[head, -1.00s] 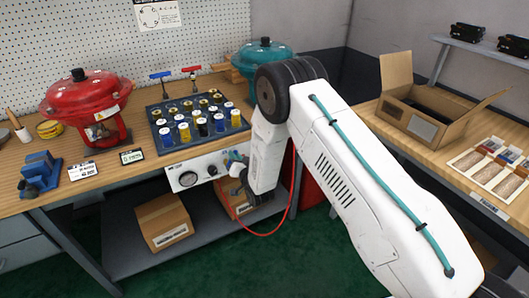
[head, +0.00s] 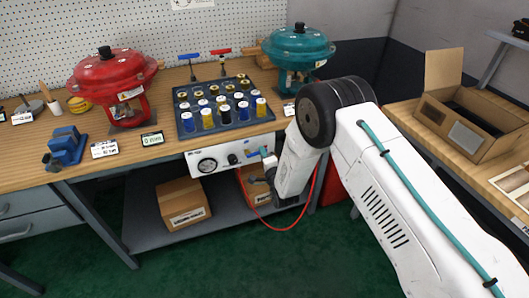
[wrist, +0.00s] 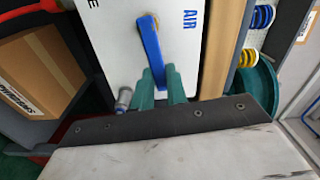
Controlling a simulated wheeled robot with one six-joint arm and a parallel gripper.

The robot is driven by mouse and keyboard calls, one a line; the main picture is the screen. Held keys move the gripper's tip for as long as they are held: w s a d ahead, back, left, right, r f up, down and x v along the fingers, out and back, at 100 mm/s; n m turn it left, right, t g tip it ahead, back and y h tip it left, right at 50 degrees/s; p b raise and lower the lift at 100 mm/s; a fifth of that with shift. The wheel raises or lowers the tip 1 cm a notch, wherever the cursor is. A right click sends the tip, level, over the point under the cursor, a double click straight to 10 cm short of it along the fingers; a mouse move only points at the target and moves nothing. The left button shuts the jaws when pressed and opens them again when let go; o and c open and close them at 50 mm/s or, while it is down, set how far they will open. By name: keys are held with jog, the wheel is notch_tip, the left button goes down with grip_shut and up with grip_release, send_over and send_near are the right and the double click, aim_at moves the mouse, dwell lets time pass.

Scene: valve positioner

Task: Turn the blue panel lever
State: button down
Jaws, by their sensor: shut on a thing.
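The blue panel lever (wrist: 151,42) is a flat blue handle on the white panel, seen close in the wrist view beside the blue word AIR. My gripper (wrist: 160,84) has its teal fingers on either side of the lever's lower end and is shut on it. In the head view the white panel (head: 207,152) hangs under the bench's front edge with a round gauge and a dark knob. My gripper (head: 262,162) is at the panel's right end there, and it and my arm hide most of the lever.
A silver fitting (wrist: 124,98) sits close left of the fingers in the wrist view. A red hose (head: 283,229) loops below the panel. A tray of spools (head: 188,131) stands on the bench above, between a red actuator (head: 108,82) and a teal actuator (head: 298,48).

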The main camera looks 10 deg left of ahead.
jog(key=shift+f+m, duration=0.4)
jog(key=shift+m, duration=0.3)
